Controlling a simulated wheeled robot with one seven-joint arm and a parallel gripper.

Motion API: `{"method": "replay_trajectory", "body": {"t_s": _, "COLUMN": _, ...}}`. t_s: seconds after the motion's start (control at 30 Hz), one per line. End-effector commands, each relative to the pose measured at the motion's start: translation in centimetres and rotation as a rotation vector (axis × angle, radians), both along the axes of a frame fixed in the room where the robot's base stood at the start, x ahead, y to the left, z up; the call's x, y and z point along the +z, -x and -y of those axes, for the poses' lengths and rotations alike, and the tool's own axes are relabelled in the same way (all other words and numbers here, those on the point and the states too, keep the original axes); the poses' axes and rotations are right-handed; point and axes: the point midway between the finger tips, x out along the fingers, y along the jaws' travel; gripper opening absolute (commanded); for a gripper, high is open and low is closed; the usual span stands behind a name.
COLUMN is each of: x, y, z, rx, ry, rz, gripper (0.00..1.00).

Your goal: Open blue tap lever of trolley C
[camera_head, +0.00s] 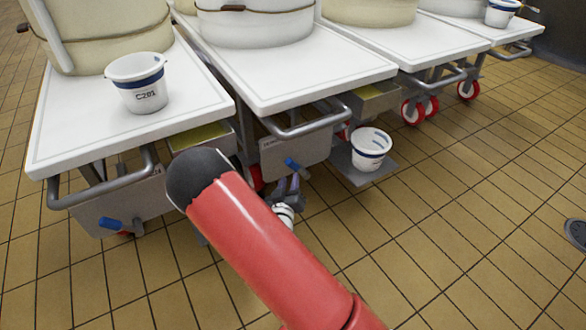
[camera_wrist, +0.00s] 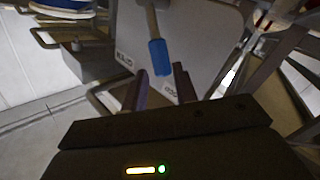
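A blue tap lever (camera_head: 292,164) sticks out from the grey panel (camera_head: 296,148) under the second trolley from the left. In the wrist view the same blue lever (camera_wrist: 160,57) hangs down in front of the panel. My gripper (camera_head: 288,188) is just below and in front of it, partly hidden by my red arm. In the wrist view my gripper's fingers (camera_wrist: 158,88) are apart, with the lever's tip at the gap between them; I cannot tell whether they touch it. Another blue lever (camera_head: 112,223) is on the left trolley. I cannot read which trolley is C.
White trolley tops (camera_head: 300,72) carry large vats. A white bucket with a blue band (camera_head: 143,92) stands on the left trolley. Another bucket (camera_head: 370,148) sits on a low grey plate right of my gripper. Tubular handles (camera_head: 310,126) jut out above the levers.

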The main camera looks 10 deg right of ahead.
Motion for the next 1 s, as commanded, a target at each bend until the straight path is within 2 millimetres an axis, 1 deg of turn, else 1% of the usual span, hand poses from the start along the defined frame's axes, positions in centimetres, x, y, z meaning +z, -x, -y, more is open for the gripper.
{"method": "replay_trajectory", "body": {"t_s": 0.07, "x": -0.1, "y": -0.3, "z": 0.1, "rx": 0.001, "ry": 0.012, "rz": 0.009, "gripper": 0.29}}
{"method": "replay_trajectory", "body": {"t_s": 0.17, "x": 0.0, "y": -1.4, "z": 0.6, "rx": 0.0, "ry": 0.012, "rz": 0.012, "gripper": 0.29}}
{"method": "replay_trajectory", "body": {"t_s": 0.4, "x": 0.0, "y": -5.0, "z": 2.0, "rx": 0.001, "ry": 0.011, "rz": 0.011, "gripper": 0.29}}
{"method": "replay_trajectory", "body": {"t_s": 0.57, "x": 0.0, "y": -6.7, "z": 2.6, "rx": 0.001, "ry": 0.01, "rz": 0.01, "gripper": 0.29}}
{"method": "replay_trajectory", "body": {"t_s": 0.7, "x": 0.0, "y": -7.2, "z": 2.8, "rx": 0.002, "ry": 0.01, "rz": 0.007, "gripper": 0.29}}
{"method": "replay_trajectory", "body": {"t_s": 0.9, "x": 0.0, "y": -7.2, "z": 2.8, "rx": 0.002, "ry": 0.01, "rz": 0.007, "gripper": 0.29}}
{"method": "replay_trajectory", "body": {"t_s": 0.93, "x": 0.0, "y": -7.2, "z": 2.8, "rx": 0.002, "ry": 0.01, "rz": 0.007, "gripper": 0.27}}
{"method": "replay_trajectory", "body": {"t_s": 1.0, "x": 0.0, "y": -7.2, "z": 2.8, "rx": 0.002, "ry": 0.01, "rz": 0.007, "gripper": 0.18}}
